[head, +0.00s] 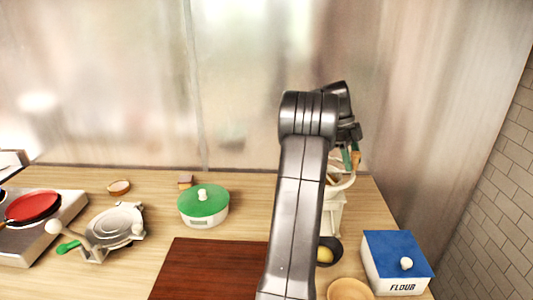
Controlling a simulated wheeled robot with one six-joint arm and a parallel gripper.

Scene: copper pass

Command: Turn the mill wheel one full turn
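The mill (331,219) appears to be the cream-white body standing on the counter behind my arm, toward the right. A curved cream part (345,182), perhaps of its wheel, shows above the body. Most of the mill is hidden by my forearm. My gripper (350,153) is at the mill's upper right side, by small green and orange-brown parts. My wrist covers much of it, so I cannot tell whether its fingers are open, shut or touching the wheel.
A blue-lidded flour box (396,263) stands right of the mill. A dark bowl (334,246) and a wooden dish (349,290) are in front. A dark red board (208,270), green-lidded pot (203,207), metal press (115,227) and red pan (33,207) lie leftward.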

